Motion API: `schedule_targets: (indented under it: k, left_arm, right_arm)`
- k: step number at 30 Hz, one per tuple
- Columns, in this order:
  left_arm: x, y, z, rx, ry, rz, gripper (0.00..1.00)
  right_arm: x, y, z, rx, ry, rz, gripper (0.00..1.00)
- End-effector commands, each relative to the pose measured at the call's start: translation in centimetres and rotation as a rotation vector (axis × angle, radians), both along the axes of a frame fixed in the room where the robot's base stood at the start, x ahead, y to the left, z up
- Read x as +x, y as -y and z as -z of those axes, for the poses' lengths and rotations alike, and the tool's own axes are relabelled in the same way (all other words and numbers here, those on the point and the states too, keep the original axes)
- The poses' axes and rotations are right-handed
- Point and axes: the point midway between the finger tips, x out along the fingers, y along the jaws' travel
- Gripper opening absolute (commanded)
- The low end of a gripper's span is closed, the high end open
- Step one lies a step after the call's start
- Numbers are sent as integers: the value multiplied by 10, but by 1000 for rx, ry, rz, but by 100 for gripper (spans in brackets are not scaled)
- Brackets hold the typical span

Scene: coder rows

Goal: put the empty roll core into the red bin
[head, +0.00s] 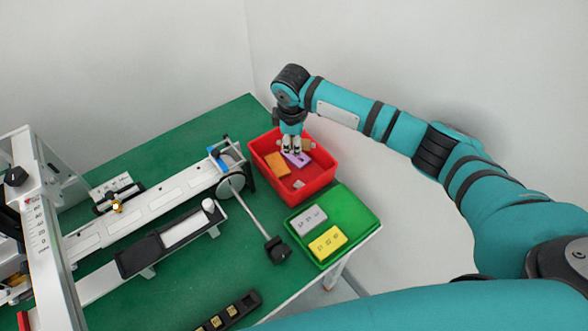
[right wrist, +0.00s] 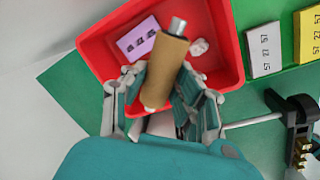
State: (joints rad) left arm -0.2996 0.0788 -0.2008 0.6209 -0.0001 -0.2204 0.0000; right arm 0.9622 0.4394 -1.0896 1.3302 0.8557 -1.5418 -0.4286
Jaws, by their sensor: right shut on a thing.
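My right gripper (head: 291,149) is shut on the brown roll core (right wrist: 163,72), a tan cylinder with a grey end piece, which lies between its fingers in the right wrist view. In the head view the tan core (head: 307,145) shows only in part beside the fingers. The gripper and core are over the red bin (head: 318,185), which also shows in the right wrist view (right wrist: 92,52). The gap between core and bin floor cannot be told. My left gripper is not in view.
The red bin holds an orange block (head: 277,163), a purple label block (right wrist: 137,40) and a small pale scrap (right wrist: 199,47). A green tray (head: 358,208) with grey and yellow blocks adjoins it. A long white machine (head: 150,206) stands left, with a rod (head: 250,212) near the bin.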

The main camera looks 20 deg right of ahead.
Motion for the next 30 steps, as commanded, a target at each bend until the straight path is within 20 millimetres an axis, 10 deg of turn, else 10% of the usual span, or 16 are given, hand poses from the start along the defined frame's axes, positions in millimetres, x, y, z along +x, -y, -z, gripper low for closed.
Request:
schedule_targets:
  k: [7, 17, 30]
  left_arm:
    - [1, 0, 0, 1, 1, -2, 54]
    - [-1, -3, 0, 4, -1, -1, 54]
    - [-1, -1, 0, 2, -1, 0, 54]
  right_arm:
    - [0, 0, 0, 0, 0, 0, 55]
    - [0, -1, -5, 1, 2, 0, 55]
    - [-11, -5, -87, 1, 5, 0, 55]
